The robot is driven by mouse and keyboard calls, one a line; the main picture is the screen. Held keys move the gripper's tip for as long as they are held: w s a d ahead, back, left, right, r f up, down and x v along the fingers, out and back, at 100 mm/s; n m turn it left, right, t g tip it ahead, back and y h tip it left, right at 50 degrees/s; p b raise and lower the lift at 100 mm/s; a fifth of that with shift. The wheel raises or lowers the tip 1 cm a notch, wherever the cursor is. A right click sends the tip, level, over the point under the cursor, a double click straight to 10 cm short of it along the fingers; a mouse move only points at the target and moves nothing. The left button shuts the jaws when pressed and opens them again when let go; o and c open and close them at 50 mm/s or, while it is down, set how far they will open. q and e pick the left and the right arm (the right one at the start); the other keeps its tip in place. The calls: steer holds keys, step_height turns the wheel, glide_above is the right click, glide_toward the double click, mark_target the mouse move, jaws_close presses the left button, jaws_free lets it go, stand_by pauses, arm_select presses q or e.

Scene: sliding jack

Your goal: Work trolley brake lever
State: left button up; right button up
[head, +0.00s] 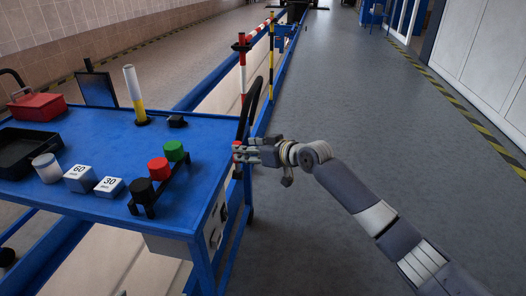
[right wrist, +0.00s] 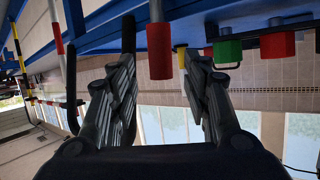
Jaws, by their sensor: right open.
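The blue trolley (head: 85,128) stands at the left in the head view. The brake lever (right wrist: 159,50), a grey rod with a red grip, shows in the right wrist view; a bit of red (head: 236,147) at the trolley's right edge in the head view appears to be its grip. My right gripper (head: 248,152) reaches to that edge from the right. In the right wrist view the gripper (right wrist: 157,62) is open, with the red grip between its fingers and visible gaps on both sides. My left gripper is not in view.
The trolley top carries a black tray (head: 28,152), a red box (head: 37,107), white blocks marked 60 (head: 80,178) and 30 (head: 109,187), and a rack with black, red and green knobs (head: 160,170). A black curved handle (head: 247,108) rises beside my gripper. The grey floor (head: 340,100) at right is clear.

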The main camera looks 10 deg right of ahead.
steer(key=v, duration=0.6)
steer(key=shift+s, duration=0.3)
steer(key=shift+d+r, duration=0.1)
steer(key=shift+d, duration=0.05)
steer(key=shift+c, duration=0.4)
